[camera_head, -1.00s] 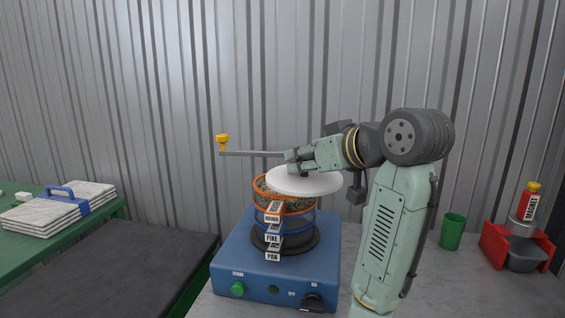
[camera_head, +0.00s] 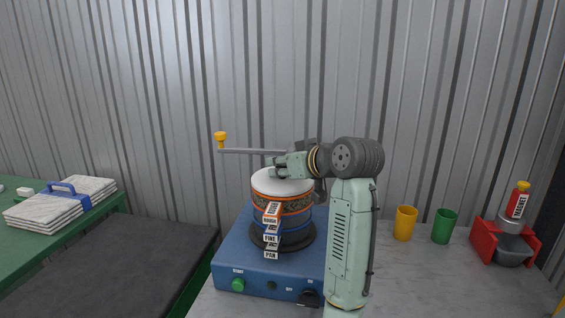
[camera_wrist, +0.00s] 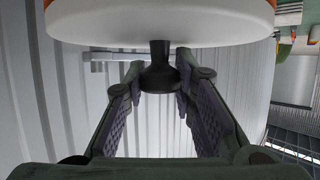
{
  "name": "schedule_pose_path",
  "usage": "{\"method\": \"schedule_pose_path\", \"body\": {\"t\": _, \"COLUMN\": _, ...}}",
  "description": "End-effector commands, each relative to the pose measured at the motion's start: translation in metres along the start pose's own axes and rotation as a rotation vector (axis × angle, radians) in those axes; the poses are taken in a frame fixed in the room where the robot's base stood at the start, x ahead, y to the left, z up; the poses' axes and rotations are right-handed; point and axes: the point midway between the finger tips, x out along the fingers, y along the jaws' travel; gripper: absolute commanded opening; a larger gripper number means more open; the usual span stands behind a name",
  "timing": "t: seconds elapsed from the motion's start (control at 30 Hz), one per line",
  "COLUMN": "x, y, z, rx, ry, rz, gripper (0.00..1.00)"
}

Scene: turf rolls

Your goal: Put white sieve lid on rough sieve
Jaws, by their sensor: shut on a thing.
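The white sieve lid (camera_head: 268,183) lies level over the rough sieve (camera_head: 296,206), at the top of the stack. The lid also shows from close by in the wrist view (camera_wrist: 160,22), with a black knob (camera_wrist: 158,75) between my fingers. My gripper (camera_head: 279,170) is shut on that knob, just above the lid. The rough sieve has an orange rim, and a little orange shows beside the lid in the wrist view. No gap shows between lid and sieve, but the far side of the rim is hidden.
The stack, with FINE and PAN labels, stands on a blue shaker (camera_head: 240,262) with a side bar and yellow knob (camera_head: 220,140). Yellow (camera_head: 404,224) and green (camera_head: 444,227) cups and a red holder (camera_head: 485,240) stand right. A green table (camera_head: 20,238) is left.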

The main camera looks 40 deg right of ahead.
Motion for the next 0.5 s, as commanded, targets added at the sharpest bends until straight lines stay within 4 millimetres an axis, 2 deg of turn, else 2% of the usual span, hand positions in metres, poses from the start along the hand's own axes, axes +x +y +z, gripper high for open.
{"method": "schedule_pose_path", "body": {"t": 0.27, "x": 0.0016, "y": 0.0000, "z": 0.0041, "rx": 0.000, "ry": 0.000, "rz": 0.000, "gripper": 0.00}}
{"method": "schedule_pose_path", "body": {"t": 0.3, "x": 0.0011, "y": 0.0001, "z": 0.0030, "rx": 0.000, "ry": 0.000, "rz": 0.000, "gripper": 0.27}}
{"method": "schedule_pose_path", "body": {"t": 0.5, "x": 0.0010, "y": 0.0001, "z": 0.0028, "rx": 0.000, "ry": 0.000, "rz": 0.000, "gripper": 0.40}}
